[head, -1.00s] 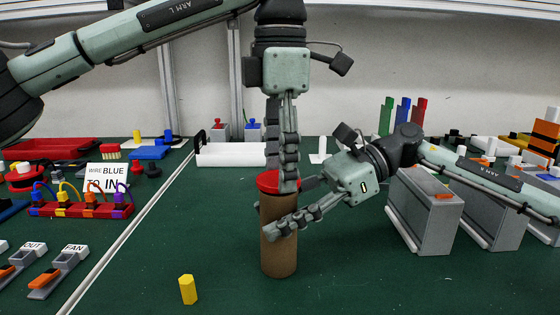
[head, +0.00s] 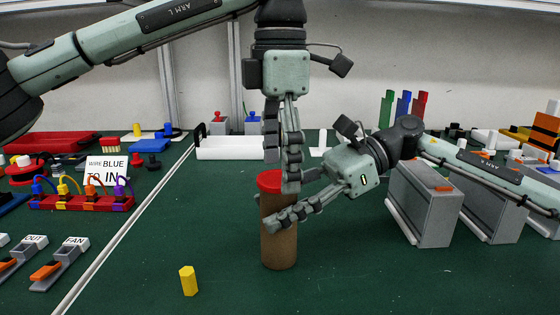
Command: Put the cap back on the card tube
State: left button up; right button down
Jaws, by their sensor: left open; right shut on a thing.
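The brown card tube (head: 280,247) stands upright on the green table in the middle of the head view. The red cap (head: 269,182) sits at the top of the tube; whether it is fully seated I cannot tell. My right gripper (head: 272,216) comes from the right and is shut around the upper part of the tube. My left gripper (head: 283,186) points down from above, open, with its fingertips at the cap. One left finger covers the cap's right side, and the contact is unclear.
A yellow hexagonal peg (head: 188,281) stands at the front left. Grey boxes (head: 420,207) stand to the right under my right arm. A white tray (head: 230,153) lies behind the tube, and a red terminal block (head: 80,203) is at the left. The front of the table is mostly clear.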

pick_arm(q)
notch_tip(320, 180, up, 12)
dwell(0.6)
pick_arm(e)
jog(key=c, duration=0.6)
grip_release()
jog(key=shift+c, duration=0.2)
jog(key=v, duration=1.2)
jog(key=shift+r, duration=0.1)
